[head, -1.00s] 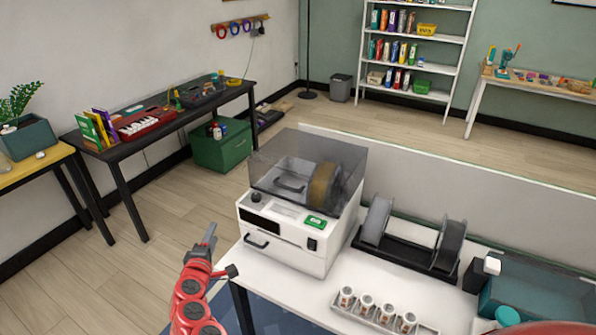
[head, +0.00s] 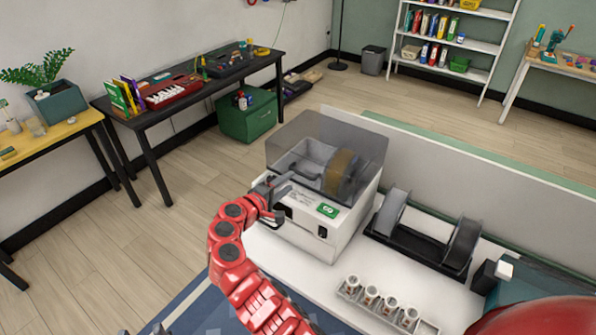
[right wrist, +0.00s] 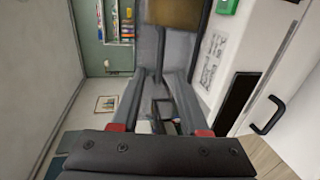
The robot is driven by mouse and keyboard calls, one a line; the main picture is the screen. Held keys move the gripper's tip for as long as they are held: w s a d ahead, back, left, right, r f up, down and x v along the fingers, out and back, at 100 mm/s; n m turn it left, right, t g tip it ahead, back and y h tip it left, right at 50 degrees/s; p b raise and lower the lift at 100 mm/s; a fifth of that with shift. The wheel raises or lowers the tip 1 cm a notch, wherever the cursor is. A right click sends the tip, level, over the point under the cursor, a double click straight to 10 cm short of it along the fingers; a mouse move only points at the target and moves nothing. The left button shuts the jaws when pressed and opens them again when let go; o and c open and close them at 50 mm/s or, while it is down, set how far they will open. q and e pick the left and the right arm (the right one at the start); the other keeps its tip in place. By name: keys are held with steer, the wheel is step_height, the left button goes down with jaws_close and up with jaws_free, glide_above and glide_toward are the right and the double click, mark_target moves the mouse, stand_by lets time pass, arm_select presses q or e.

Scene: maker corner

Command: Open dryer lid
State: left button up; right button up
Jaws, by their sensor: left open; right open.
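The white dryer (head: 315,235) stands on the white table, with its smoky clear lid (head: 345,145) down. A brown spool (head: 342,172) shows through the lid. My right gripper (head: 277,188) is open at the lid's front left edge, over the front panel and hiding part of it. In the right wrist view its open fingers (right wrist: 163,82) point towards the lid; I cannot tell whether they touch it. The dryer's dark display (right wrist: 238,103) and front handle (right wrist: 270,115) lie right of them. The tips of my left gripper (head: 142,331) show at the bottom edge, away from the dryer.
A black rack with grey spools (head: 425,240) stands right of the dryer. A tray of small white cups (head: 378,305) lies in front of it. A low grey partition (head: 490,190) runs behind the table. Open floor lies to the left.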

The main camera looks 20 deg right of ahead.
mark_target(300, 174)
steer(key=shift+x, duration=2.95)
jaws_close()
